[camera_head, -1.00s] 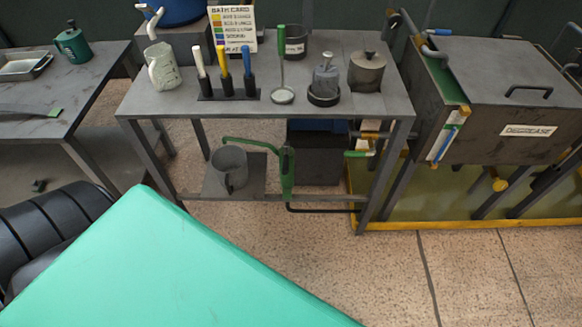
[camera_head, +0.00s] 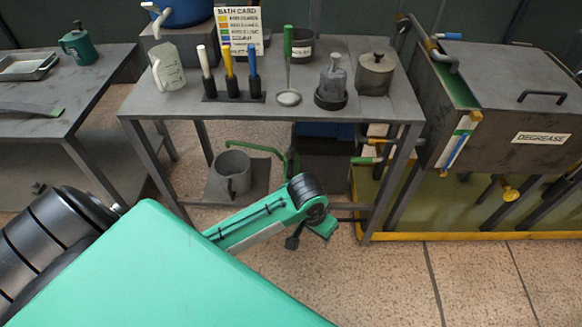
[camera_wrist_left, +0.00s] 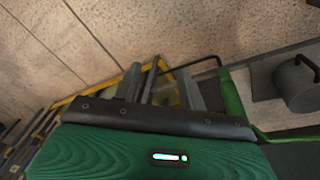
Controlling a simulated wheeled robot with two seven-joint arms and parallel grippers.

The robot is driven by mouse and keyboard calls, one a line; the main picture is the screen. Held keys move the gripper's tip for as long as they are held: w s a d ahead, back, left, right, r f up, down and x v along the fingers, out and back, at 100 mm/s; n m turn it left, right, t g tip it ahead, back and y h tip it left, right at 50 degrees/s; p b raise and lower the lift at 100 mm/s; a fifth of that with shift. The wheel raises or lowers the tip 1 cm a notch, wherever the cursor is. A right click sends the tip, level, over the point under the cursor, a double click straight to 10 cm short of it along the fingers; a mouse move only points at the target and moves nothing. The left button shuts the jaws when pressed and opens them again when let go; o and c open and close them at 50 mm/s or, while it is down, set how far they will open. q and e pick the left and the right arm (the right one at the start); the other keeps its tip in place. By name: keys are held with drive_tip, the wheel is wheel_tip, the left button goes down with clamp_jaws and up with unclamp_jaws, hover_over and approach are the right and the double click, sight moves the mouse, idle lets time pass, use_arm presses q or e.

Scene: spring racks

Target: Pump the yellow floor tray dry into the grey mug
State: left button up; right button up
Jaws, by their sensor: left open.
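The yellow floor tray (camera_head: 480,236) lies under the tank at the right, with greenish liquid visible inside its rim. The grey mug (camera_head: 233,172) stands upright on the bench's lower shelf, and also shows in the left wrist view (camera_wrist_left: 300,82). A green pump (camera_head: 291,160) stands right of the mug; its thin green arm reaches left above the mug. My left arm hides the pump's lower part. In the left wrist view my left gripper (camera_wrist_left: 160,82) is open and empty. It is left of the green pump body (camera_wrist_left: 236,100), with the tray's yellow rim (camera_wrist_left: 93,84) beyond it.
The bench (camera_head: 240,108) carries a jug, coloured handles, a ladle and pots above. A table leg stands between the pump and the tray. A dark pipe (camera_wrist_left: 200,62) runs from the pump side toward the tray. The tiled floor in front is clear.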

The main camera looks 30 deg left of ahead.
use_arm(q)
drive_tip(key=w+a+r+n+y, duration=0.1)
drive_tip(key=w+a+r, duration=0.1)
drive_tip(key=w+a, duration=0.35)
drive_tip(key=n+g+y, duration=0.2)
drive_tip(key=n+g, duration=0.1)
drive_tip(key=n, duration=0.3)
approach(291, 167)
drive_tip(key=f, duration=0.3)
drive_tip(key=s+a+f, duration=0.1)
drive_tip(key=f, duration=0.5)
drive_tip(key=shift+s+a+f, duration=0.15)
drive_tip(key=shift+f, duration=0.1)
use_arm(e)
drive_tip(key=s+f, duration=0.4)
drive_tip(key=f, duration=0.6)
drive_tip(key=s+d+f, duration=0.1)
drive_tip(key=s+f, duration=0.3)
drive_tip(key=f, duration=0.5)
drive_tip(key=shift+f+g, duration=0.35)
drive_tip(key=shift+g, duration=0.05)
use_arm(q)
drive_tip(key=shift+c, duration=0.2)
clamp_jaws()
